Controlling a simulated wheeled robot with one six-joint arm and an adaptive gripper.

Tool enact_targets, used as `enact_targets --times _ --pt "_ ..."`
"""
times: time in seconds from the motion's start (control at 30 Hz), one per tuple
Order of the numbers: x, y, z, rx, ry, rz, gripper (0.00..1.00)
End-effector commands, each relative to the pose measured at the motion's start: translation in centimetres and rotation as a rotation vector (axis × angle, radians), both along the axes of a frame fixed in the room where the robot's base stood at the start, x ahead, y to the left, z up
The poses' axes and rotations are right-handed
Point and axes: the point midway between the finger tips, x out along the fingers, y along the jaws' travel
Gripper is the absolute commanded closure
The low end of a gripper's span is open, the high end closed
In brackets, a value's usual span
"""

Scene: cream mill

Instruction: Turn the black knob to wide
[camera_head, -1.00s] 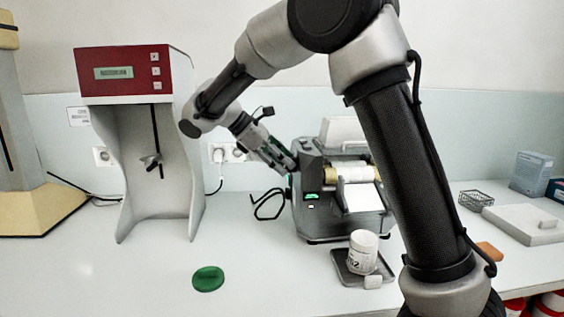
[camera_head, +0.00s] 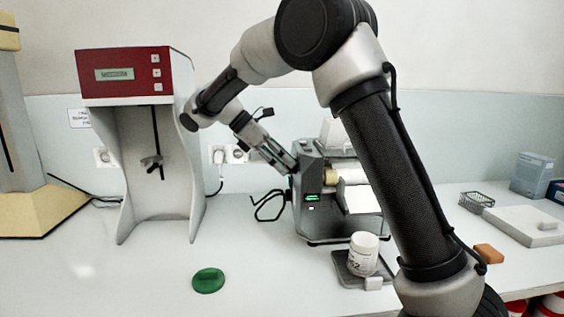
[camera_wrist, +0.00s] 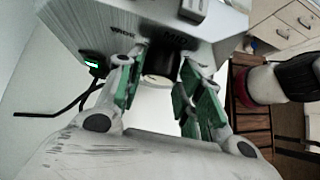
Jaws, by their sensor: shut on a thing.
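The grey machine (camera_head: 311,215) with a roll and a green-lit display stands on the bench in the head view. My gripper (camera_head: 292,168) reaches its left side, where the arm hides the knob. In the wrist view the black knob (camera_wrist: 161,66) sticks out from the machine's grey panel (camera_wrist: 100,25), with a pale end face. My gripper (camera_wrist: 164,64) has its green-padded fingers on either side of the knob, shut on it. The knob's pointer setting cannot be told.
A red-topped stirrer stand (camera_head: 125,75) is at the left. A green disc (camera_head: 208,280) lies in front. A white jar (camera_head: 363,253) stands on a dark tray (camera_head: 348,274) before the machine. A black cable (camera_head: 268,206) loops left of the machine. The front-left bench is clear.

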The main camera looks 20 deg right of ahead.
Motion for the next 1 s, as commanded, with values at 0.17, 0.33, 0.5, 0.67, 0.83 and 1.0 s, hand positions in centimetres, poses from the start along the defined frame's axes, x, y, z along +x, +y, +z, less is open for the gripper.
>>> enact_targets --times 0.17,0.33,0.5,0.67,0.83,1.0 --pt "0.0 0.0 0.0 -0.001 0.001 -0.001 0.42" --pt "0.0 0.0 0.0 0.0 0.0 0.0 0.42" --pt "0.0 0.0 0.4 0.0 -0.001 0.0 0.42" --pt "0.0 0.0 2.7 0.001 -0.005 0.0 0.42" --pt "0.0 0.0 6.2 0.0 -0.004 -0.001 0.42" --pt "0.0 0.0 8.9 0.001 -0.002 -0.001 0.42"
